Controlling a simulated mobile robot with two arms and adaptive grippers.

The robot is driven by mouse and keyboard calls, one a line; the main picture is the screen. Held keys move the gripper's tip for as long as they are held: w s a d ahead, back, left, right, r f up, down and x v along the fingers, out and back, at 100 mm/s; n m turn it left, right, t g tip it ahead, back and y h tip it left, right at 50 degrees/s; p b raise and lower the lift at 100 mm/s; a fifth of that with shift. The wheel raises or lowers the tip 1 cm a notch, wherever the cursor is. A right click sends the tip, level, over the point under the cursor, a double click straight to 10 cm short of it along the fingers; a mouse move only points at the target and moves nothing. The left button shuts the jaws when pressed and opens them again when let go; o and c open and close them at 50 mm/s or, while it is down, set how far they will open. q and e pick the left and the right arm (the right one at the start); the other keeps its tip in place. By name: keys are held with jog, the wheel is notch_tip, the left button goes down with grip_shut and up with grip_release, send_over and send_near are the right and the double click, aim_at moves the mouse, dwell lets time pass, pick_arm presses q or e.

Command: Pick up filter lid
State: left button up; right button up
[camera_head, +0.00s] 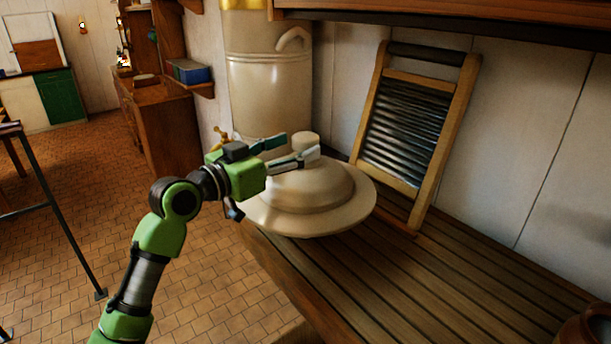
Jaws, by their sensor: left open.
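The filter lid (330,205) is a cream, round, stepped lid with a knob (306,141) on top. It lies on the slatted wooden counter, close to the left edge. My left gripper (294,148) is above the lid, beside the knob on its left. Its two fingers are apart and point toward the knob. I cannot tell whether a finger touches the knob. My right gripper is not in view.
A tall cream water filter (268,85) with a brass tap (222,137) stands behind the lid. A wooden washboard (408,125) leans on the wall to the right. A brown pot (587,328) is partly visible at lower right. The slatted counter (440,280) between is clear.

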aim_at(314, 133)
pick_arm(q)
jog(key=x, duration=0.1)
jog(key=p+x, duration=0.1)
jog(key=x, duration=0.1)
jog(key=shift+w+d+r+p, duration=0.2)
jog(key=shift+w+r+p, duration=0.1)
jog(key=shift+r, duration=0.05)
jog(key=shift+w+d+f, duration=0.15)
jog(key=shift+w+d, duration=0.1)
jog(key=shift+a, duration=0.1)
jog(key=shift+c, duration=0.7)
jog(key=shift+s, duration=0.1)
grip_shut()
jog(key=shift+r, duration=0.35)
jog(key=shift+f, duration=0.1)
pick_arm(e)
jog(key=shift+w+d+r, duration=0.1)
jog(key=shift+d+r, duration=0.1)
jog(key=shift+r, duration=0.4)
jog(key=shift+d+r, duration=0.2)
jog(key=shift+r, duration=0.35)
